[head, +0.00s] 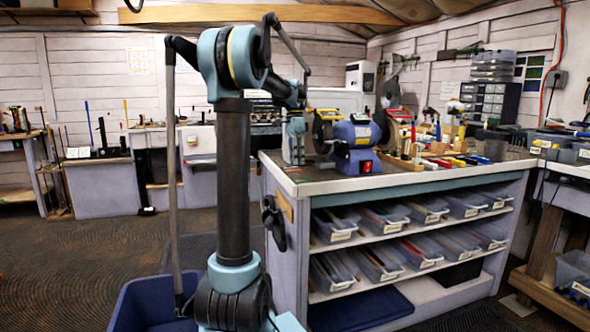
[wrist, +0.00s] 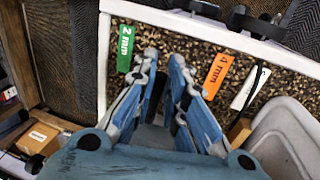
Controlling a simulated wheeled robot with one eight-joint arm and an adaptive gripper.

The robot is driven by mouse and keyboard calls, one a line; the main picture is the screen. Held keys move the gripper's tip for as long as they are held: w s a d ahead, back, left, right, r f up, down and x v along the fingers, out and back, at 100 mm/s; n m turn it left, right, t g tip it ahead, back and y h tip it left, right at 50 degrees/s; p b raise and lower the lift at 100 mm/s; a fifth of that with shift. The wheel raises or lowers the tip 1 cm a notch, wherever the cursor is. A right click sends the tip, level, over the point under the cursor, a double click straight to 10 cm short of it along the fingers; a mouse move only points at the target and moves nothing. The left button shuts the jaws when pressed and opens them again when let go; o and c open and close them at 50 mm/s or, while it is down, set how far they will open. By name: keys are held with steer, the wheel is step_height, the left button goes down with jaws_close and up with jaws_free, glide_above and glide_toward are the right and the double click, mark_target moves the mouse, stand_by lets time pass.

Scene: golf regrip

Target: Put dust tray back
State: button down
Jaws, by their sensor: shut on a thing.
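In the head view my gripper (head: 293,158) points down over the left end of the workbench (head: 330,183), left of the blue bench grinder (head: 357,145). In the wrist view the two blue-grey fingers of my gripper (wrist: 165,62) are close together over a brown speckled surface with a white edge. What lies between their tips is too hidden to make out. A pale grey, rounded, tray-like thing (wrist: 290,140) sits at the lower right of the wrist view, beside the fingers. I cannot tell whether it is the dust tray.
A green 2 mm strip (wrist: 125,48) and an orange 4 mm strip (wrist: 218,75) lie near the fingers. A black clamp (head: 272,222) juts from the bench's left side. Labelled clear bins (head: 333,228) fill the shelves below. Open floor (head: 75,270) lies at left.

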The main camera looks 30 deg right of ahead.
mark_target(299, 176)
steer(key=shift+d+f, duration=0.1)
steer(key=shift+d, duration=0.2)
steer(key=shift+w+x, duration=0.15)
steer(key=shift+x, duration=0.65)
steer(key=shift+w+x, duration=0.2)
steer(key=shift+x, duration=0.6)
steer(key=shift+d+f, duration=0.1)
steer(key=shift+f, duration=0.1)
steer(key=c, duration=1.6)
jaws_free()
steer(key=shift+c, duration=0.2)
steer(key=shift+r, duration=0.15)
